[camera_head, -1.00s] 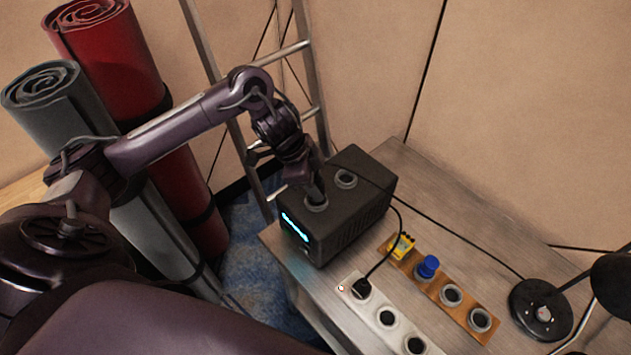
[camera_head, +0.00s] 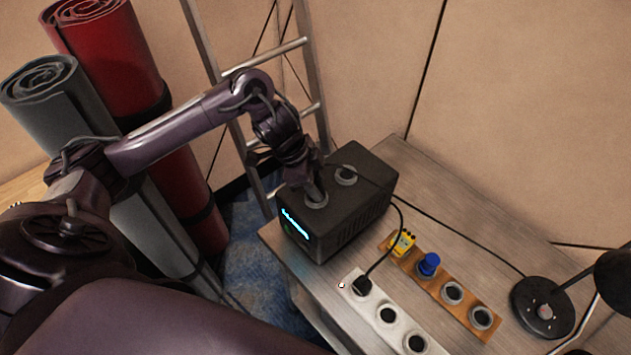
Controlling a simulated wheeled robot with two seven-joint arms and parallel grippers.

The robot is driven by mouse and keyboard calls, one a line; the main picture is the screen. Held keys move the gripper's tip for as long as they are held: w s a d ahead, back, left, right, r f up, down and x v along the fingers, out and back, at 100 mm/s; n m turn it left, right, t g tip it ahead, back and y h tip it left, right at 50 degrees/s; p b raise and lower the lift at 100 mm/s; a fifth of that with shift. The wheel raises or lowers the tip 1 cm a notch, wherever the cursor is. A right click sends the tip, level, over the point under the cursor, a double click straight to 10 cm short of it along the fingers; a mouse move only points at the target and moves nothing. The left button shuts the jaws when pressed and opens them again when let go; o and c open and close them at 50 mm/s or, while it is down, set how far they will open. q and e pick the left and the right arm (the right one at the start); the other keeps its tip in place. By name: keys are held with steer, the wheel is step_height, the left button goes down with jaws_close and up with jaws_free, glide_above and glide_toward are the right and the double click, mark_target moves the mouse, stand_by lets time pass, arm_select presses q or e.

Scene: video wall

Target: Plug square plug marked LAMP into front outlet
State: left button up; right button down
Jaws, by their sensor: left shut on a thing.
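A black box (camera_head: 350,222) with a lit cyan display stands on the grey table. It has two round grey-rimmed outlets on top, the front outlet (camera_head: 315,202) and a rear outlet (camera_head: 346,176). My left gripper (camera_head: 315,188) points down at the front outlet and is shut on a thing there. The fingers and wrist hide most of what it holds, so neither the plug's shape nor a LAMP mark can be read. I cannot tell how deep it sits. My right gripper is not in view.
A white strip (camera_head: 401,328) holds a black corded plug (camera_head: 362,287). A wooden strip (camera_head: 428,284) holds a yellow plug (camera_head: 402,243) and a blue plug (camera_head: 428,264). A black lamp (camera_head: 541,306) stands right. Rolled mats (camera_head: 95,60) and a ladder (camera_head: 207,75) are left.

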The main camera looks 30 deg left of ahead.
arm_select(q)
steer(key=shift+f, duration=0.15)
steer(key=o, duration=1.6)
steer(key=shift+c, duration=0.2)
steer(key=shift+r+p, duration=3.05)
steer(key=shift+p, duration=0.3)
steer(key=shift+s+f, duration=0.1)
